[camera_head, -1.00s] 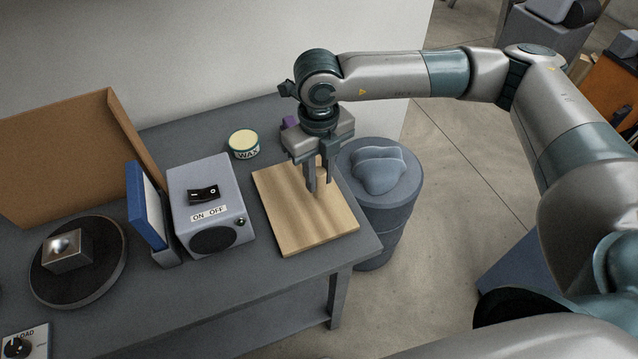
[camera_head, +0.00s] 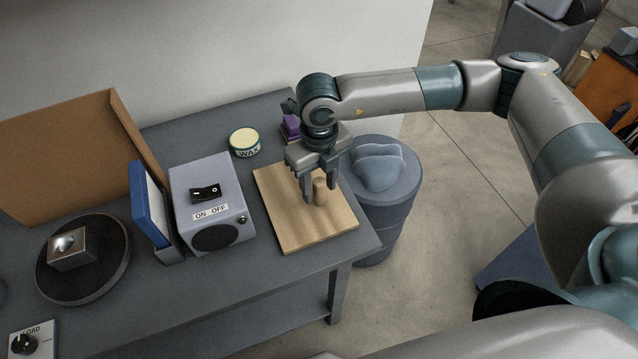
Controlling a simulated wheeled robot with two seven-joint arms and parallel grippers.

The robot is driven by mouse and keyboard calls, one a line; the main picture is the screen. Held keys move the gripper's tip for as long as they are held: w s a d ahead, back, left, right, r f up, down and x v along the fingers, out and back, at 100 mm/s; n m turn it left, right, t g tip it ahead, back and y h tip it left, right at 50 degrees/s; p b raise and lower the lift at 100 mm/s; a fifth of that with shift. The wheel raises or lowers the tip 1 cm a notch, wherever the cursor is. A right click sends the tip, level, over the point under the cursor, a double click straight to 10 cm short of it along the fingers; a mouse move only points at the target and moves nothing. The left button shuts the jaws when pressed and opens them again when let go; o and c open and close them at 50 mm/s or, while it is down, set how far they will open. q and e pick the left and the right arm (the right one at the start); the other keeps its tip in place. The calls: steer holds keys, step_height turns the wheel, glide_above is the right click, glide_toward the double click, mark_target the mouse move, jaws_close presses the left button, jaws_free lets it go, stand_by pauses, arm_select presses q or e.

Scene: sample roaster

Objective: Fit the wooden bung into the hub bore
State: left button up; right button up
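The wooden bung (camera_head: 320,191) stands upright on the light wooden board (camera_head: 283,225). My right gripper (camera_head: 320,192) points down over it, its two fingers on either side of the bung. The fingers look open, with a thin gap to the bung; contact is not clear. A silver metal block (camera_head: 72,257) sits on a round dark turntable (camera_head: 112,268) at the left. A shiny round feature marks the block's top, probably the hub bore, but its depth cannot be made out. My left gripper is not in view.
A grey ON/OFF box (camera_head: 208,188), a blue-edged panel (camera_head: 148,205) and a brown upright board (camera_head: 70,150) stand between or behind. A wax tin (camera_head: 244,142) and a purple item (camera_head: 291,126) lie at the back. A grey drum (camera_head: 383,215) stands beside the table.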

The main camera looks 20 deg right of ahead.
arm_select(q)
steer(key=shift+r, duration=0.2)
arm_select(e)
steer(key=shift+r, duration=0.25)
steer(key=shift+r, duration=0.4)
step_height(320, 180, up, 10)
steer(key=b, duration=0.2)
steer(key=shift+f+b, duration=0.25)
steer(key=shift+b, duration=0.15)
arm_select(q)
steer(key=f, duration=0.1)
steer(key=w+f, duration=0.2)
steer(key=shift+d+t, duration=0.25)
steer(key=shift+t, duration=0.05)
arm_select(e)
steer(key=shift+r, duration=0.75)
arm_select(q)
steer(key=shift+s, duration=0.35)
arm_select(e)
steer(key=shift+o, duration=0.6)
